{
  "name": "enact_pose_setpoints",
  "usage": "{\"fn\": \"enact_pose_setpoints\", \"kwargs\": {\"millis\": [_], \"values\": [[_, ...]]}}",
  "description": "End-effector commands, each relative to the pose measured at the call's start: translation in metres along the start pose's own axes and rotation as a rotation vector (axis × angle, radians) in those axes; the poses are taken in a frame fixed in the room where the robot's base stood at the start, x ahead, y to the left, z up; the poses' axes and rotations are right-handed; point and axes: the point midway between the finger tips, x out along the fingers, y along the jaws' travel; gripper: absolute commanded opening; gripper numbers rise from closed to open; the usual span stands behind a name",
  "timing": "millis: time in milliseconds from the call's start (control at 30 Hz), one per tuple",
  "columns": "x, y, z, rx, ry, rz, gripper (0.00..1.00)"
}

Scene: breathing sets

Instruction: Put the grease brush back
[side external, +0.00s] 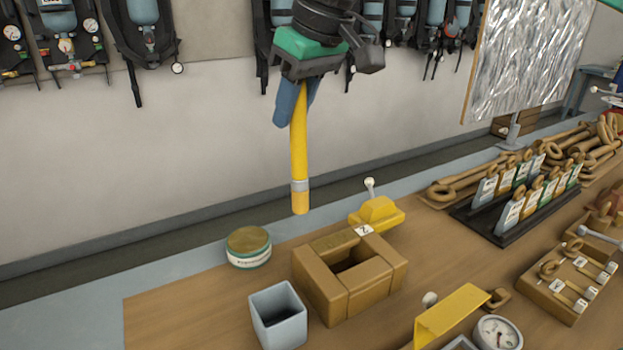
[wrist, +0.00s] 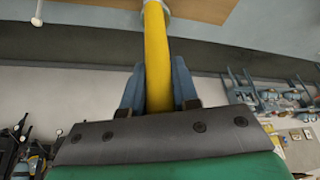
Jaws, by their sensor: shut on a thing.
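The grease brush (side external: 299,150) has a yellow handle, a grey metal band and a tan tip at its lower end. My gripper (side external: 294,108) is shut on the upper part of its handle and holds it upright in the air above the bench, bristles down. In the wrist view the yellow handle (wrist: 157,60) runs between the two blue fingers of the gripper (wrist: 158,90). On the bench below stand a grey open-topped square cup (side external: 279,312) and a round tin (side external: 248,247) with a brown top. Both are apart from the brush.
A brown block with a square opening (side external: 320,290) stands right of the cup. A yellow clamp-like piece (side external: 377,214) is behind it. A black rack of tags (side external: 500,218), a gauge (side external: 497,333) and a yellow bracket (side external: 450,315) are farther right. The bench's left front corner is clear.

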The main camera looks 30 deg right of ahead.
Motion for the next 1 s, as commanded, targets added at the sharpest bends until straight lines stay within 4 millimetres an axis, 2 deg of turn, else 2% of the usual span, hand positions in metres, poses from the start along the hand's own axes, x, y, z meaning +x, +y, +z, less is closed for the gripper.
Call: {"fn": "enact_pose_setpoints", "kwargs": {"millis": [33, 133, 233, 333, 467, 900, 1000], "values": [[-0.007, -0.019, 0.000, -0.067, 0.001, -0.028, 0.00], [-0.020, -0.047, 0.003, -0.178, 0.005, -0.074, 0.00], [-0.027, -0.064, 0.006, -0.244, 0.008, -0.102, 0.00], [-0.023, -0.070, 0.010, -0.270, 0.009, -0.113, 0.00], [-0.003, -0.069, 0.019, -0.270, 0.009, -0.112, 0.00], [0.090, -0.069, 0.057, -0.267, 0.009, -0.111, 0.00], [0.106, -0.069, 0.064, -0.267, 0.009, -0.111, 0.00]]}}
